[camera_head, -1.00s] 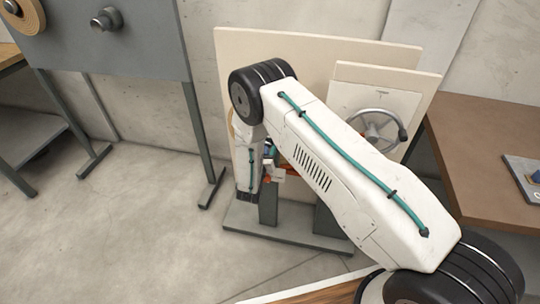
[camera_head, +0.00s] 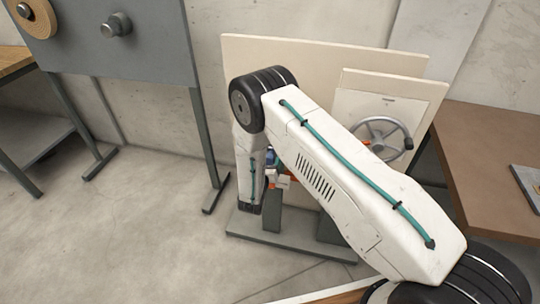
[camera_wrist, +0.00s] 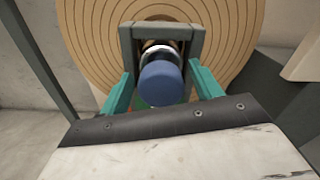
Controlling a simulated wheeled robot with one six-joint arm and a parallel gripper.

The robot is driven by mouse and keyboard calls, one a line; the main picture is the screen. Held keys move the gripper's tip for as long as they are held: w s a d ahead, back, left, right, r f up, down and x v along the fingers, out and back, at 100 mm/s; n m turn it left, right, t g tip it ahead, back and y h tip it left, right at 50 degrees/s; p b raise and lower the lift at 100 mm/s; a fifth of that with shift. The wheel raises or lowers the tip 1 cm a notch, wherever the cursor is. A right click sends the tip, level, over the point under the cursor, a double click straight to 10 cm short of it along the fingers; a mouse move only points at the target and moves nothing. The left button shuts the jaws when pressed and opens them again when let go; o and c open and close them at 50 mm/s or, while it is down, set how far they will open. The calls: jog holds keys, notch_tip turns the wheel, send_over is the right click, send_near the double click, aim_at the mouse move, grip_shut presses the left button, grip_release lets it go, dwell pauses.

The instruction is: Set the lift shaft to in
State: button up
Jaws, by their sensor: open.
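A blue round-ended knob (camera_wrist: 160,83) with a shiny metal collar behind it is in the middle of the wrist view; it looks like the end of the lift shaft. It stands in front of a wooden disc with spiral rings (camera_wrist: 235,25). The teal fingers of my gripper (camera_wrist: 162,78) are open, one on each side of the knob, with gaps showing. A dark grey square frame (camera_wrist: 160,30) surrounds the collar. In the head view my arm hides most of the gripper and knob. I cannot tell how far in the shaft sits.
A pale panel carries a metal handwheel (camera_head: 381,138) right of my arm. The machine stands on a grey base plate (camera_head: 290,245). A brown table (camera_head: 490,165) is at the right, and a grey panel on legs (camera_head: 130,45) at the left. The floor at left is clear.

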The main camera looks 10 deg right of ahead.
jog(key=v, duration=0.4)
jog(key=shift+s+a, duration=0.15)
jog(key=shift+s, duration=0.15)
jog(key=shift+a, duration=0.1)
